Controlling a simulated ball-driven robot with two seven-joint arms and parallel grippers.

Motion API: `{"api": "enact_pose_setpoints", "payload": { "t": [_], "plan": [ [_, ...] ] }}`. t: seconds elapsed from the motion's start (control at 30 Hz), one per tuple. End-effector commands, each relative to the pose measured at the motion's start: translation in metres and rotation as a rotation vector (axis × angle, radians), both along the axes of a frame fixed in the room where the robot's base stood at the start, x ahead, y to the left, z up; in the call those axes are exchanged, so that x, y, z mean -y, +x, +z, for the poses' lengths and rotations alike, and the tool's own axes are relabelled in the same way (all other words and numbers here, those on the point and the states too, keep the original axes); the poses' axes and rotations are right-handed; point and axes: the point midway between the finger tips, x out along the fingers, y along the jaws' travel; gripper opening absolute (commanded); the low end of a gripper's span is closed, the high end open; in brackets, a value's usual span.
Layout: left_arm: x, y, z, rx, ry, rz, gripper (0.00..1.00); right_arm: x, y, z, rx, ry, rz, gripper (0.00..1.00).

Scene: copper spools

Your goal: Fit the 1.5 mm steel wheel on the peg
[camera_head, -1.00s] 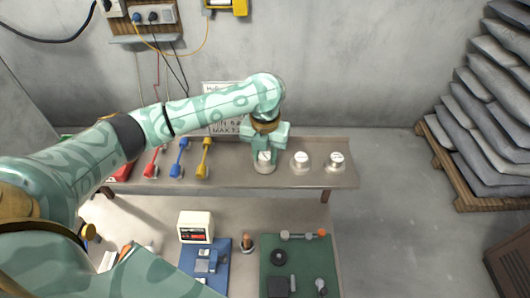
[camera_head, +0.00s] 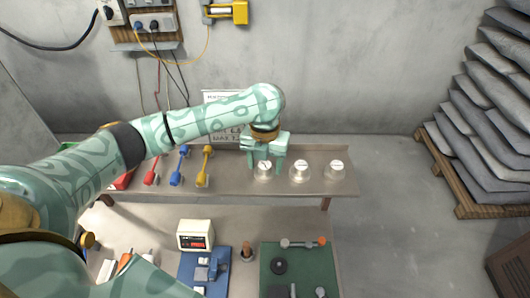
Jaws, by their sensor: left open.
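Three silver, round, white-topped pieces stand in a row on the long back bench (camera_head: 225,186): a left one (camera_head: 264,177), a middle one (camera_head: 300,174) and a right one (camera_head: 336,172). Their labels are too small to read, so I cannot tell which, if any, is the 1.5 mm steel wheel. My left gripper (camera_head: 266,169) points down at the left piece, with its open fingers on either side of it. I cannot tell whether they touch it. A small upright copper-coloured piece (camera_head: 247,249) stands on the front table; I cannot tell whether it is the peg. My right gripper is not in view.
Red (camera_head: 151,170), blue (camera_head: 179,166) and yellow (camera_head: 205,166) tools stand left of the gripper. The front table holds a white box (camera_head: 195,235), a blue fixture (camera_head: 205,268) and a green mat (camera_head: 310,262) with dark parts. Bench space is free right of the silver pieces.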

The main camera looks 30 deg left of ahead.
Motion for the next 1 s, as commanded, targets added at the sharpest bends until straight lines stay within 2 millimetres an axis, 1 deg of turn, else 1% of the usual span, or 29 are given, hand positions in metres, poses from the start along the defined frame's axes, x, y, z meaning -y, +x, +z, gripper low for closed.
{"api": "enact_pose_setpoints", "payload": {
  "t": [0.07,0.17,0.4,0.5,0.6,0.7,0.8,1.0],
  "plan": [
    [0.0,0.001,0.009,0.004,0.001,0.0,0.57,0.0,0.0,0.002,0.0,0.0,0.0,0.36],
    [0.0,0.001,0.029,0.006,0.0,-0.002,0.57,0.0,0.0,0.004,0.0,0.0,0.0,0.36],
    [-0.001,0.002,0.096,0.008,0.001,-0.001,0.57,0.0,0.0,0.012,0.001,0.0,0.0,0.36],
    [0.0,0.001,0.12,0.007,0.001,-0.001,0.57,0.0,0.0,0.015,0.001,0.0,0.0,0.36],
    [0.0,0.001,0.139,0.005,0.001,-0.001,0.57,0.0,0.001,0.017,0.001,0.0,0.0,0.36],
    [0.0,0.001,0.152,0.004,0.001,-0.001,0.57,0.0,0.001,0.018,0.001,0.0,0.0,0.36],
    [0.0,0.0,0.159,0.002,0.0,0.0,0.57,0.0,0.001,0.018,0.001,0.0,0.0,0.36],
    [0.0,0.0,0.161,0.001,0.0,0.0,0.57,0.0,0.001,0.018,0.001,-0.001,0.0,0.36]
  ]
}}
